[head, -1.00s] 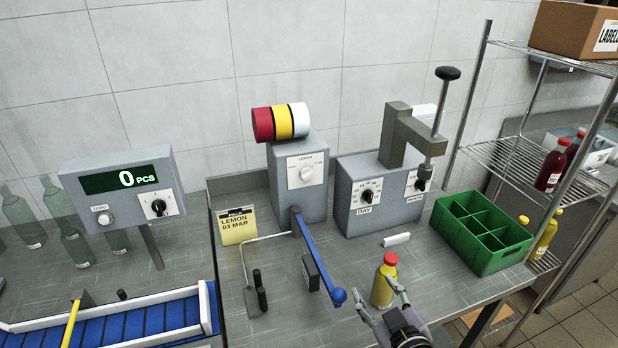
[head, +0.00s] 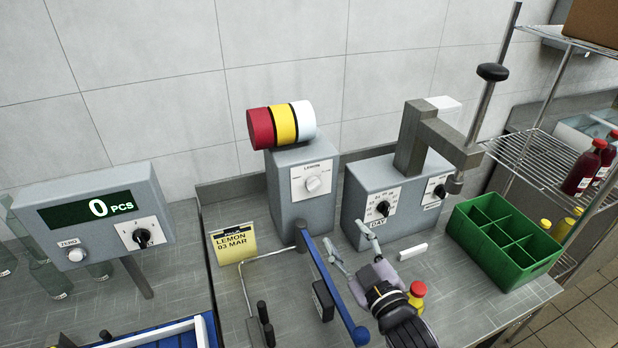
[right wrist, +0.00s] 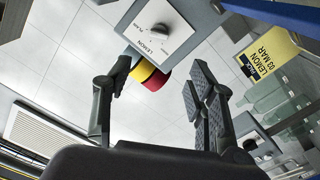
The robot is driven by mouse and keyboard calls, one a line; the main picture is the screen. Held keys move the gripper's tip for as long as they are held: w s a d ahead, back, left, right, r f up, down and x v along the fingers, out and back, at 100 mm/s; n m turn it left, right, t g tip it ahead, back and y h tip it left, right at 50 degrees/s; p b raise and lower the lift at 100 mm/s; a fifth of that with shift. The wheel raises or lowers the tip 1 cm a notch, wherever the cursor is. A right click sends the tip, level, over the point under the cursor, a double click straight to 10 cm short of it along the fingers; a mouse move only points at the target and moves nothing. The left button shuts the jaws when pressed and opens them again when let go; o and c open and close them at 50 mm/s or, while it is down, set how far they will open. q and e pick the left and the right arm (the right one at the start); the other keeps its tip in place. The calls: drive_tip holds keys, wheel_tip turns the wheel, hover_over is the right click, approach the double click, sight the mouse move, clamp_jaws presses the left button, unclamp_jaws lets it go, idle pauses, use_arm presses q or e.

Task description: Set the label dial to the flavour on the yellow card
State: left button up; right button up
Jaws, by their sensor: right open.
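The yellow card (head: 235,244) stands at the front left of the machines and reads LEMON 03 MAR; it also shows in the right wrist view (right wrist: 268,55). LEMON is printed above the knob. In the right wrist view the dial (right wrist: 158,30) lies ahead, beyond the fingers; its exact pointing is hard to tell. My right gripper (head: 346,236) is open and empty, in front of and below the dial, apart from it. My left gripper is not in view.
A blue-handled lever (head: 330,290) stands just left of my right gripper. A day-and-month dial machine (head: 375,200) is behind it on the right. A yellow bottle with a red cap (head: 417,294) is partly hidden by my arm. A green crate (head: 505,242) sits at right.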

drive_tip(key=p, duration=0.2)
approach(316, 188)
drive_tip(key=p+x, duration=0.1)
drive_tip(key=x, duration=0.7)
drive_tip(key=shift+r, duration=0.15)
drive_tip(key=shift+w+a, duration=0.3)
drive_tip(key=shift+w, duration=0.25)
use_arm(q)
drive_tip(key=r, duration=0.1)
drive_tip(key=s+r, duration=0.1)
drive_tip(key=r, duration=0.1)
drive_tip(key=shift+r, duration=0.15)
use_arm(e)
drive_tip(key=shift+w, duration=0.1)
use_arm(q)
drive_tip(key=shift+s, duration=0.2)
use_arm(e)
drive_tip(key=shift+c, duration=0.4)
drive_tip(key=c, duration=1.1)
drive_tip(key=shift+o, duration=0.2)
